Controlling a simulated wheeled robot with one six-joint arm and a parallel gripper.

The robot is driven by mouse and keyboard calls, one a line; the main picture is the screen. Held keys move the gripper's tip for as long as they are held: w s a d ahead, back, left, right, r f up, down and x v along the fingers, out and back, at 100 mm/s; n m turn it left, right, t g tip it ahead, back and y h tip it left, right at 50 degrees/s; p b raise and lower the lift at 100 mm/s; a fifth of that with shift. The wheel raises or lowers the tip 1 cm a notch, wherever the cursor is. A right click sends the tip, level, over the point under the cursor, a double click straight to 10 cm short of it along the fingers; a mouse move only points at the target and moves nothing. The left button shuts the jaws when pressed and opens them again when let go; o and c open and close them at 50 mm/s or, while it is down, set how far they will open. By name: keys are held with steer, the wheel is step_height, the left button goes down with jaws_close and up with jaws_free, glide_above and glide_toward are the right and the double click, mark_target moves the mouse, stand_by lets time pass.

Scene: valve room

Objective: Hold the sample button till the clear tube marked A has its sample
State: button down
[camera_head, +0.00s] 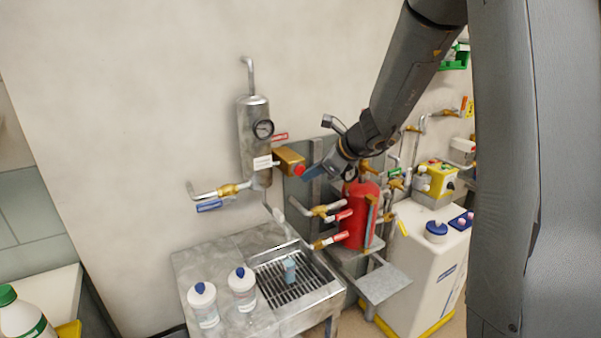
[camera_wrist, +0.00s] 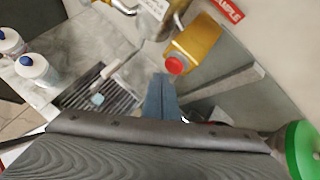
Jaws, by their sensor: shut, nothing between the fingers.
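The red sample button (camera_head: 299,169) sits on the end of a brass box (camera_head: 289,160) beside the steel cylinder (camera_head: 254,140). The button also shows in the wrist view (camera_wrist: 175,66). My gripper (camera_head: 309,173) is shut and empty, its blue fingers (camera_wrist: 160,80) close beside the button; I cannot tell whether they touch it. A small pale-blue, see-through vessel (camera_head: 289,270), perhaps the tube marked A, stands on the drain grate, also in the wrist view (camera_wrist: 97,99). Its marking and fill level cannot be read. A pale spout (camera_head: 280,217) is above the grate.
Two white bottles with blue caps (camera_head: 203,303) (camera_head: 242,287) stand on the counter left of the grate (camera_head: 300,285). A red cylinder (camera_head: 358,215) and red-handled valves are right, below my arm. A blue-handled valve (camera_head: 209,206) is left.

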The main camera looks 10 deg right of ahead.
steer(key=s, duration=0.1)
steer(key=s+d, duration=0.1)
steer(key=s, duration=0.2)
steer(key=shift+s+d+b, duration=0.25)
steer(key=shift+s+b, duration=0.15)
steer(key=s+f+n+g+h, duration=0.2)
steer(key=s+f+n, duration=0.2)
steer(key=s+n, duration=0.3)
steer(key=s+f+n+g+h+b, duration=0.1)
steer(key=s+f+n, duration=0.3)
steer(key=s+n, duration=0.4)
steer(key=s+a+f+n+g+h+b, duration=0.1)
steer(key=s+f+n+g+h, duration=0.1)
steer(key=s+n, duration=0.6)
steer(key=shift+s+f+n+g+h, duration=0.15)
steer(key=shift+f+n+g+h, duration=0.15)
steer(key=shift+f+n+g, duration=0.5)
steer(key=shift+a+f, duration=0.1)
